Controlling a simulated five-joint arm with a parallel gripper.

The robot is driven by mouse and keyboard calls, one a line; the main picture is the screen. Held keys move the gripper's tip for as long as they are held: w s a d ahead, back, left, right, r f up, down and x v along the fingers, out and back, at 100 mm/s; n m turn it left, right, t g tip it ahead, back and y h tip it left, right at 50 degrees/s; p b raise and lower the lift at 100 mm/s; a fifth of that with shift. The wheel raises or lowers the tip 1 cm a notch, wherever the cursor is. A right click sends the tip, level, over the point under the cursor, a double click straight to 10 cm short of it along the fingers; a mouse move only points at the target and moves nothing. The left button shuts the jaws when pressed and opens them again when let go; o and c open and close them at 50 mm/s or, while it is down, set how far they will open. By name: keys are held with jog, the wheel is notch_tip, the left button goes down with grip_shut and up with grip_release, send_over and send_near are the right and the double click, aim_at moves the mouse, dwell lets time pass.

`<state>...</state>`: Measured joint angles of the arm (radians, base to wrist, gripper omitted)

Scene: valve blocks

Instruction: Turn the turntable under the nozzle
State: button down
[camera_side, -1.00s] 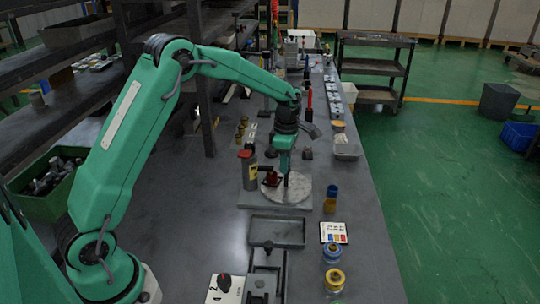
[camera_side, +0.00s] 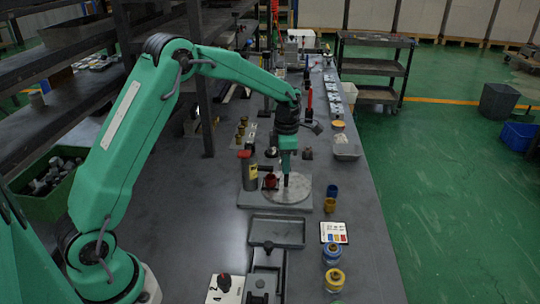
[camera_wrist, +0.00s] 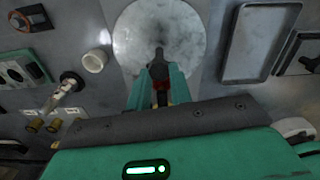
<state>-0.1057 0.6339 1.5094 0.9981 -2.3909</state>
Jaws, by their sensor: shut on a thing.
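The turntable (camera_side: 300,188) is a round, mottled grey disc on a flat square base; it also fills the top of the wrist view (camera_wrist: 185,30). A grey canister with a red cap and yellow label (camera_side: 249,172) stands at its left, with a short dark nozzle (camera_side: 265,168) reaching over the disc. A red part (camera_side: 270,182) sits at the disc's left side, below the nozzle. My gripper (camera_side: 286,178) is over the disc, shut on a dark upright peg (camera_wrist: 159,55). In the wrist view, something red (camera_wrist: 161,98) shows between the fingers, partly hidden.
A grey tray (camera_side: 277,233) lies in front of the turntable base. Small brass parts (camera_side: 241,130) are behind the canister. Bare bench lies left of the base.

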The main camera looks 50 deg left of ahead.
jog(key=shift+r, duration=0.2)
jog(key=c, duration=1.3)
grip_release()
jog(key=shift+f, duration=0.1)
jog(key=shift+o, duration=0.2)
jog(key=shift+r, duration=3.9)
